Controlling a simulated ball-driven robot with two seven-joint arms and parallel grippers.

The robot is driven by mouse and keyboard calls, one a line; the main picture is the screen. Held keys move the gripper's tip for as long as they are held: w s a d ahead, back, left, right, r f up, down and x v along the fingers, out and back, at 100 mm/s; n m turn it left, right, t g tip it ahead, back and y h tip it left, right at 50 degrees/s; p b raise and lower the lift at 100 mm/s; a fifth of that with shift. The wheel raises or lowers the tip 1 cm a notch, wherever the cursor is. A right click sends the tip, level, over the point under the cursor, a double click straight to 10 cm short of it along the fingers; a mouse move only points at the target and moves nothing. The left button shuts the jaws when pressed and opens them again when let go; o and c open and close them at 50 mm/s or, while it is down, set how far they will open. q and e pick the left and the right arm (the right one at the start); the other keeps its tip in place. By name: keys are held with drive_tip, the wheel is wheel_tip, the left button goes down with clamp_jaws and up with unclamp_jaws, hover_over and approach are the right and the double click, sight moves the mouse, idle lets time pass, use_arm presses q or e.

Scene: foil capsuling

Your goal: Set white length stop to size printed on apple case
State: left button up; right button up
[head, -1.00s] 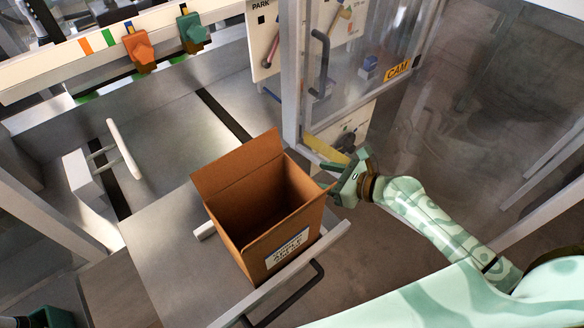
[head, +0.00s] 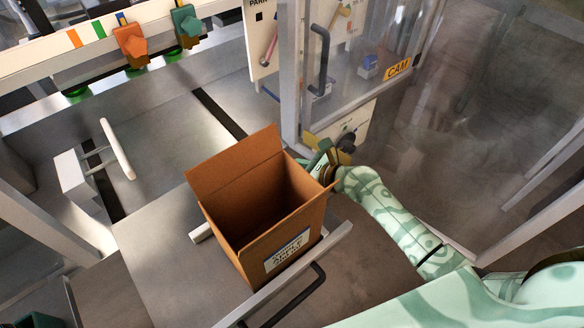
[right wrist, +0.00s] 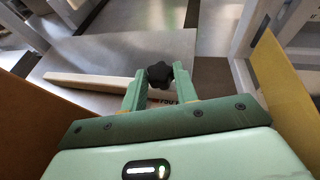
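The cardboard case (head: 225,200) stands open on the grey table, its printed label (head: 287,250) facing front; the size is too small to read. A white T-shaped bar on rods (head: 117,150) is at the left. A white rod end (head: 201,233) pokes out beside the case. I cannot tell which is the length stop. My right gripper (head: 322,158) is behind the case's right side. In the right wrist view its open fingers (right wrist: 160,88) stand either side of a black star knob (right wrist: 160,75), with small gaps. My left gripper is not identifiable.
A clear door with a black handle (head: 320,60) and a CAM label (head: 397,68) stands behind my right gripper. Cardboard (right wrist: 30,120) flanks it at left in the wrist view.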

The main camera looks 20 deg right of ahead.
drive_tip(key=shift+s+d+p, duration=0.1)
drive_tip(key=shift+s+p, duration=0.1)
drive_tip(key=shift+p, duration=0.1)
clamp_jaws()
drive_tip(key=s+p, duration=0.1)
drive_tip(key=s+d, duration=0.1)
drive_tip(key=s+p, duration=0.1)
drive_tip(key=s, duration=0.1)
drive_tip(key=shift+s+d+r+p, duration=0.1)
drive_tip(key=shift+d+r+p, duration=0.05)
drive_tip(key=shift+d+p, duration=0.15)
drive_tip(key=shift+s+d, duration=0.1)
drive_tip(key=shift+s, duration=0.25)
drive_tip(key=shift+f, duration=0.2)
drive_tip(key=o, duration=1.1)
unclamp_jaws()
drive_tip(key=v, duration=1.6)
drive_tip(key=shift+p, duration=0.4)
drive_tip(key=shift+s+d, duration=0.1)
drive_tip(key=shift+d, duration=0.05)
